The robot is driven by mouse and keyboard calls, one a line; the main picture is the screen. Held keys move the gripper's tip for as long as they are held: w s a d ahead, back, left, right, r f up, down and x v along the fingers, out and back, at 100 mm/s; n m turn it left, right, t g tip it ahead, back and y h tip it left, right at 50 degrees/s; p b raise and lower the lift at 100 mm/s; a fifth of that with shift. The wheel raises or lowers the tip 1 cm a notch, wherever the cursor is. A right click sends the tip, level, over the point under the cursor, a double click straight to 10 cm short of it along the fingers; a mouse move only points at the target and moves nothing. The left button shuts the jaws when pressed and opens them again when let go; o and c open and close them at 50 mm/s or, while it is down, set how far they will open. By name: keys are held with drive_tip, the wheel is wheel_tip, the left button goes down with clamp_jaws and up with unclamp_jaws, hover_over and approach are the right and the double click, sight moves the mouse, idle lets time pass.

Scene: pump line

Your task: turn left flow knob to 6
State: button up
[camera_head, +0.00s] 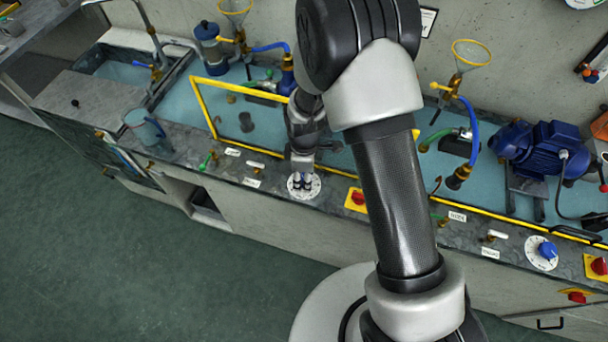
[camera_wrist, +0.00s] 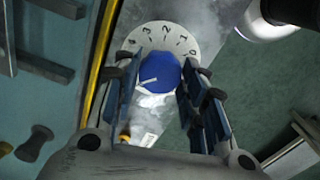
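The left flow knob (camera_wrist: 160,73) is a blue round knob with a white mark pointing left and slightly down in the wrist view. Its white dial (camera_wrist: 158,36) has numbers around the top, small and partly hidden by the fingers. My gripper (camera_wrist: 162,80) has one blue-padded finger on each side of the knob, and both pads appear to meet its edges. In the head view my gripper (camera_head: 302,180) points down over the left white dial (camera_head: 303,193) on the bench front and hides most of the knob.
The right flow knob (camera_head: 547,250) sits on another white dial at the right. A yellow plate with a red switch (camera_head: 357,199) stands just right of the left dial. A green-handled valve (camera_head: 206,162) and a white-handled tap (camera_head: 254,170) are to the left. A yellow frame (camera_head: 207,108) stands behind.

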drive_tip(key=o, duration=0.4)
wheel_tip(320, 180, up, 12)
idle(0.7)
